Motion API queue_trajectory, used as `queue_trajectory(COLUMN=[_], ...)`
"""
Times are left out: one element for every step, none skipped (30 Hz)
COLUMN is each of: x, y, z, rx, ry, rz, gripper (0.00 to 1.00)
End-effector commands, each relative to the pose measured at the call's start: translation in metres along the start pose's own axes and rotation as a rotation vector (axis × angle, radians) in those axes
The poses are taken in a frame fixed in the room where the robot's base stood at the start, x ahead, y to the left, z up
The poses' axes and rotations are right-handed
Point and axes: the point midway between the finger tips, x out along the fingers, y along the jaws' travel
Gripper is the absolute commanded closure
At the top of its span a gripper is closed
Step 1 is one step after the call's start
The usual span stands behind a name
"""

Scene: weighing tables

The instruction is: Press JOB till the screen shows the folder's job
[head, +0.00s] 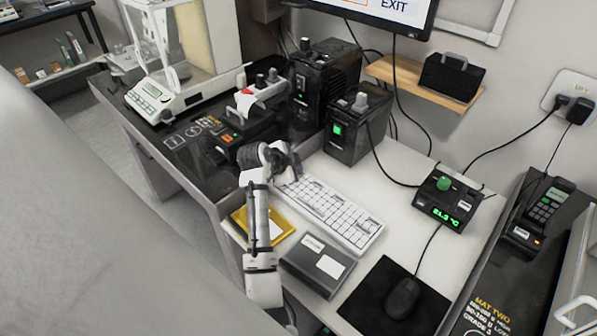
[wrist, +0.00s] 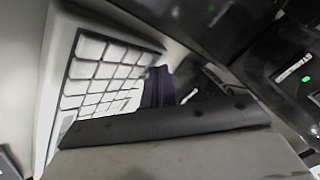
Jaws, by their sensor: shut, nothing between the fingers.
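My gripper (head: 287,168) is shut and empty, low over the desk by the far left end of the white keyboard (head: 336,212). The keyboard also fills the left of the wrist view (wrist: 105,75). I cannot tell whether the fingertips touch anything. A yellow folder (head: 283,224) lies left of the keyboard, partly hidden by my arm; I cannot read any job on it. The monitor (head: 365,8) is cut off by the top edge; only "EXIT" and part of an orange-framed box show. No key marked JOB is readable.
Black boxes (head: 358,125) stand at the back, one with a green light. A grey labelled box (head: 318,263), a mouse (head: 403,297) and a green-knobbed temperature display (head: 447,200) are nearer or right.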

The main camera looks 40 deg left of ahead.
Motion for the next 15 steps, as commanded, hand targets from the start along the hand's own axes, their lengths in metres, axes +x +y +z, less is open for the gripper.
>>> queue_trajectory(x=[0.0004, 0.0004, 0.0004, 0.0004, 0.0004, 0.0001, -0.0004, -0.001, -0.0021, -0.003, -0.0041, -0.0057, -0.0069, -0.0081, -0.0095], y=[0.0005, 0.0006, 0.0006, 0.0006, 0.0005, 0.0003, 0.0, -0.0005, -0.0013, -0.002, -0.0029, -0.0041, -0.005, -0.0059, -0.007], z=[0.0003, 0.0003, 0.0003, 0.0003, 0.0002, 0.0, -0.0003, -0.0008, -0.0017, -0.0025, -0.0033, -0.0046, -0.0055, -0.0064, -0.0073], rx=[-0.001, -0.001, -0.001, -0.001, -0.001, -0.001, -0.001, -0.001, 0.0, 0.0, 0.0, 0.0, 0.0, 0.0, 0.0], ry=[0.0, 0.0, 0.0, 0.0, 0.0, 0.0, 0.0, 0.0, 0.0, 0.0, 0.0, 0.0, 0.0, 0.0, 0.0], rz=[0.002, 0.002, 0.002, 0.002, 0.002, 0.002, 0.002, 0.002, 0.002, 0.002, 0.002, 0.002, 0.002, 0.001, 0.001], gripper=[1.0, 1.0, 1.0, 1.0, 1.0, 1.0, 1.0, 1.0, 1.0, 1.0, 1.0, 1.0, 1.0, 1.0, 1.0])
